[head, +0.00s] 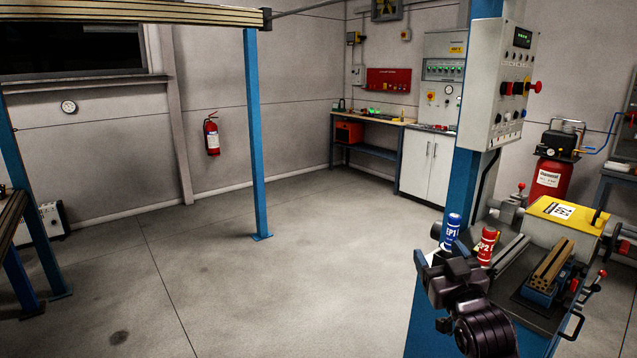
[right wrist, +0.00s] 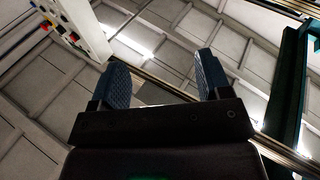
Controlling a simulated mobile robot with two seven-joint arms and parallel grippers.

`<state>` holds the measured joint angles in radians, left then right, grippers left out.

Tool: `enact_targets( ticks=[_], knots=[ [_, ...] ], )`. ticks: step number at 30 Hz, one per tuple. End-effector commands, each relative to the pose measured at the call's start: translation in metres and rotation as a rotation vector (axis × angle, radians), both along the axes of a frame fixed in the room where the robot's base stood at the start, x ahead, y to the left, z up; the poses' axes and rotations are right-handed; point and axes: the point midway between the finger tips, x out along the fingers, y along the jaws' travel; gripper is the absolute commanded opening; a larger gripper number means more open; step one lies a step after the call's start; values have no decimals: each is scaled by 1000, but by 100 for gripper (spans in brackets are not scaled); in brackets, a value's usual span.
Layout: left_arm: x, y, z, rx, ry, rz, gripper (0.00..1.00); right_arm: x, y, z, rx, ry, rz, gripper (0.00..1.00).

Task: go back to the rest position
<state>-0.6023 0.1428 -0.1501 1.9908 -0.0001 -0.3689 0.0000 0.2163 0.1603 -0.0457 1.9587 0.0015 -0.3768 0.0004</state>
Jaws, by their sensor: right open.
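My right gripper (head: 428,288) is at the lower right of the head view, in front of the blue column and the workbench. In the right wrist view its two ridged fingers (right wrist: 162,75) stand apart with nothing between them. That view looks up at ceiling panels and lamps, with a control box at the upper left. My left gripper is in neither view.
A blue can marked EP1 (head: 451,231) and a red can marked EP2 (head: 486,246) stand just behind my right gripper. A control box (head: 502,85) hangs on the blue column (head: 462,185). Open floor (head: 260,290) lies to the left.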

Motion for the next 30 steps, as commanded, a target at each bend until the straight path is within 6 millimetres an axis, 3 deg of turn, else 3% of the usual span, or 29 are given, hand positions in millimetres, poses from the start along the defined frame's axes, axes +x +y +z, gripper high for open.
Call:
enact_targets(
  ticks=[1, 6, 11, 18, 24, 30],
  knots=[
    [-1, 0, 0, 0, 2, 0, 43, -12, -3, -29, 0, 47, -4, 71],
    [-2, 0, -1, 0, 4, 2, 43, -56, -10, -111, 2, 194, -18, 71],
    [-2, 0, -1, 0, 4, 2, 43, -107, -17, -183, 10, 341, -36, 71],
    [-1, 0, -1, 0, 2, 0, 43, -200, -30, -276, 26, 562, -76, 71],
    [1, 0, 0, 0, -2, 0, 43, -268, -42, -324, 36, 700, -118, 71],
    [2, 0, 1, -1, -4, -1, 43, -296, -47, -340, 39, 754, -135, 71]
  ],
)
